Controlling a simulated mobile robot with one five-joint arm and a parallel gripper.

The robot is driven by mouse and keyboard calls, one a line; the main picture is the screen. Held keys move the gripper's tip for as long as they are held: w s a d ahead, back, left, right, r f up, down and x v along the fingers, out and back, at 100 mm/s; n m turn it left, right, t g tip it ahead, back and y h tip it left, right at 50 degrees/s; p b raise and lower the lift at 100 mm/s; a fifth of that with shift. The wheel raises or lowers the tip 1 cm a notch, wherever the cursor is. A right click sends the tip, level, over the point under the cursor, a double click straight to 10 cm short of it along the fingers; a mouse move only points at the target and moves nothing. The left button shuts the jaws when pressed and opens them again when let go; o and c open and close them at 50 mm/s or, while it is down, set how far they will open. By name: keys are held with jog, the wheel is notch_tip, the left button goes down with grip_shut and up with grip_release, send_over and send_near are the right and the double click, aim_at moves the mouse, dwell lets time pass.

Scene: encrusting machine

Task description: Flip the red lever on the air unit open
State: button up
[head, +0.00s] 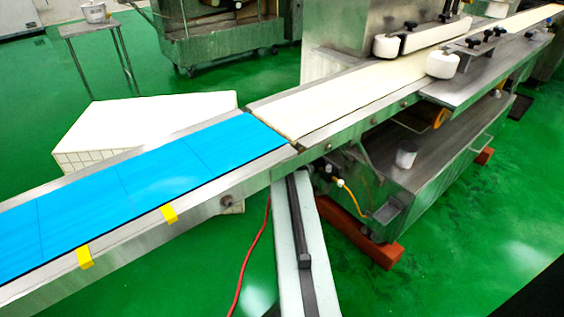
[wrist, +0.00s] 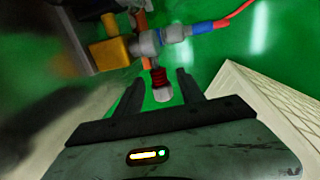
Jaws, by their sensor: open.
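In the wrist view the air unit shows at the top, with a brass-yellow block (wrist: 110,52), grey fittings, a blue connector (wrist: 202,27) and a red hose (wrist: 240,13). An orange-red piece (wrist: 140,20) stands above the grey fitting; I cannot tell whether it is the red lever. A red ribbed part (wrist: 158,77) with a grey end hangs below the fitting. My gripper (wrist: 160,78) is open, its dark fingers on either side of that ribbed part, holding nothing. I cannot tell whether they touch it. In the head view the lever cannot be made out.
A conveyor with a blue belt (head: 140,180) and a cream belt (head: 350,95) runs above the unit's area. A white crate (head: 150,125) stands on the green floor behind it. A red hose (head: 250,260) trails across the floor. A steel machine base (head: 440,165) stands right.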

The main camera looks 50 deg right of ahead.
jog(key=shift+d+f, duration=0.1)
jog(key=shift+f, duration=0.15)
grip_shut()
dwell(1.2)
